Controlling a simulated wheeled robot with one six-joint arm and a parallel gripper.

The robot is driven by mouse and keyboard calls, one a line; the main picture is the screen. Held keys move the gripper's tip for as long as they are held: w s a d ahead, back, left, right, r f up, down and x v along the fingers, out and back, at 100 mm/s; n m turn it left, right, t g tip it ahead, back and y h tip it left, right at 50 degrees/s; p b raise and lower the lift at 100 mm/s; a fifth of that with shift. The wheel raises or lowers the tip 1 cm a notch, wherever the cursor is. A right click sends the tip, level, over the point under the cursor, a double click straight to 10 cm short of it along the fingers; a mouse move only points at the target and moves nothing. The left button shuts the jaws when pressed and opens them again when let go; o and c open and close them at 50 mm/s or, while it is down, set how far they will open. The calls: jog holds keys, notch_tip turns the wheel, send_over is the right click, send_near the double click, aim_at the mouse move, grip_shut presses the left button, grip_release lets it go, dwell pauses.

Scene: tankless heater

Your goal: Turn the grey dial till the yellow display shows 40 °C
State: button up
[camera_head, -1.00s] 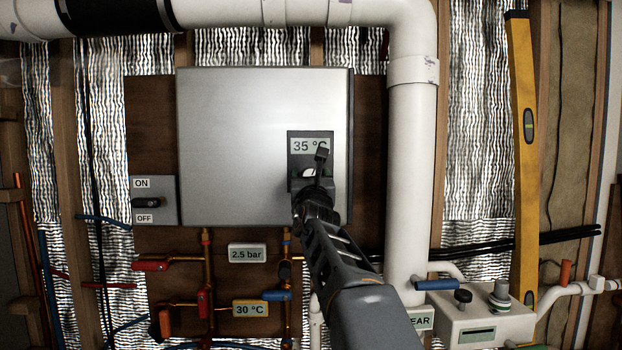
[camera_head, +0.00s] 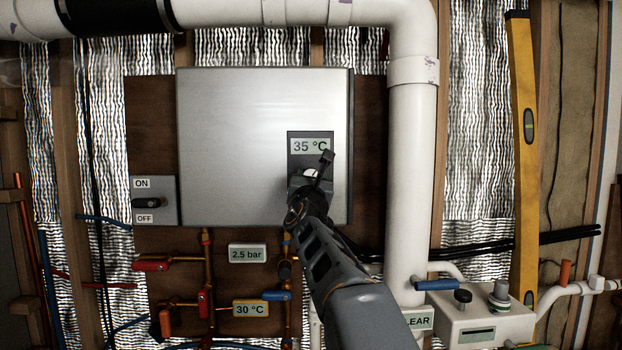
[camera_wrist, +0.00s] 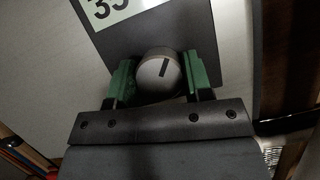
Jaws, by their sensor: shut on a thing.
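The grey dial (camera_wrist: 158,72) has a dark index mark and sits between the green finger pads of my gripper (camera_wrist: 160,78) in the wrist view. The pads are shut on its sides. In the head view my gripper (camera_head: 312,180) is at the dark control panel (camera_head: 296,163) on the metal heater box (camera_head: 240,140) and mostly hides the dial. The panel display (camera_head: 308,146) reads 35 °C on a pale ground. A yellow-framed display (camera_head: 250,309) among the pipes below reads 30 °C.
An ON/OFF switch (camera_head: 152,202) is left of the box. A 2.5 bar display (camera_head: 247,254) and red and blue valve handles lie below. A thick white pipe (camera_head: 408,180) stands close on the right, with a yellow level (camera_head: 525,150) beyond.

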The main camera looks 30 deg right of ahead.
jog(key=m+g+h, duration=0.1)
jog(key=m, duration=0.1)
jog(key=m+g+h, duration=0.1)
jog(key=m, duration=0.2)
jog(key=shift+m+g+h, duration=0.25)
jog(key=shift+m+g, duration=0.3)
jog(key=shift+m, duration=0.7)
jog(key=shift+m+g+h, duration=0.25)
jog(key=shift+m+g, duration=0.3)
jog(key=shift+m, duration=1)
jog(key=o, duration=0.9)
jog(key=shift+a, duration=0.1)
jog(key=b+v, duration=0.4)
jog(key=v, duration=0.9)
jog(key=shift+s+a+b, duration=0.25)
jog(key=shift+b, duration=0.1)
